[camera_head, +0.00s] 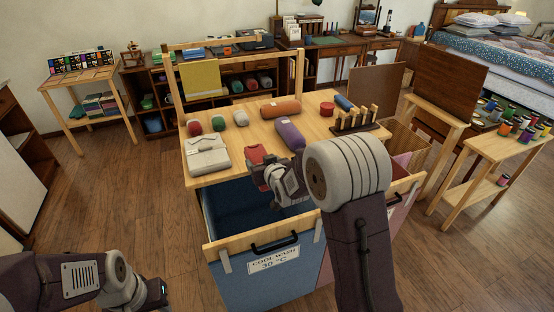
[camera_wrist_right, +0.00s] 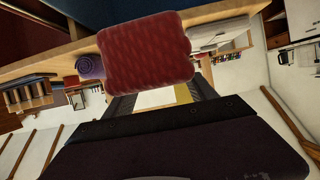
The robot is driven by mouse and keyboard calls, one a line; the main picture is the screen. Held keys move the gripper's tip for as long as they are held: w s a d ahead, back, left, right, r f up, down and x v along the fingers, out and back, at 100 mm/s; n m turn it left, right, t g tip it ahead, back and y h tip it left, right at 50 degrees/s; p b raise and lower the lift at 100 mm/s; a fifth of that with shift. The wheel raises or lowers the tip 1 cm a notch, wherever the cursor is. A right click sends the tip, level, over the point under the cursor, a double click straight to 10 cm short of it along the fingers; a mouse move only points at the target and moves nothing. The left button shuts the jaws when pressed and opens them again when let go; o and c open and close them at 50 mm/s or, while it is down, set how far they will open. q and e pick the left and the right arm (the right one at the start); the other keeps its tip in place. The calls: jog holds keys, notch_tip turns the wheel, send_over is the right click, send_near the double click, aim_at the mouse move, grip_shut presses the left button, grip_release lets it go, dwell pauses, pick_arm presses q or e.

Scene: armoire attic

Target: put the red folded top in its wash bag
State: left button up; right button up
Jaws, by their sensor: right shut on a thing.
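My right gripper (camera_head: 262,167) is shut on the red folded top (camera_head: 256,153), at the front edge of the wooden table. The top also fills the upper middle of the right wrist view (camera_wrist_right: 147,50), a quilted-looking dark red block. My right forearm hides part of the table and bags. Below the table hangs the blue wash bag (camera_head: 262,279), its mouth open and a label reading "COOL WASH 30 °C".
On the table (camera_head: 255,137) lie a whitish folded item (camera_head: 208,154), several rolled cloths, a purple roll (camera_head: 290,135), a red tin (camera_head: 327,109) and a peg rack (camera_head: 356,122). A rail with a yellow cloth (camera_head: 200,78) rises behind. The floor at left is clear.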

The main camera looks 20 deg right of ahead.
jog(key=shift+s+a+f, duration=0.15)
jog(key=shift+a, duration=0.05)
notch_tip(320, 180, down, 6)
jog(key=b, duration=0.4)
jog(key=shift+d+r+b, duration=0.1)
jog(key=shift+r+b, duration=0.1)
jog(key=shift+b, duration=0.2)
jog(key=shift+r, duration=0.1)
jog(key=o, duration=1.6)
jog(key=p+v, duration=0.1)
jog(key=v, duration=0.8)
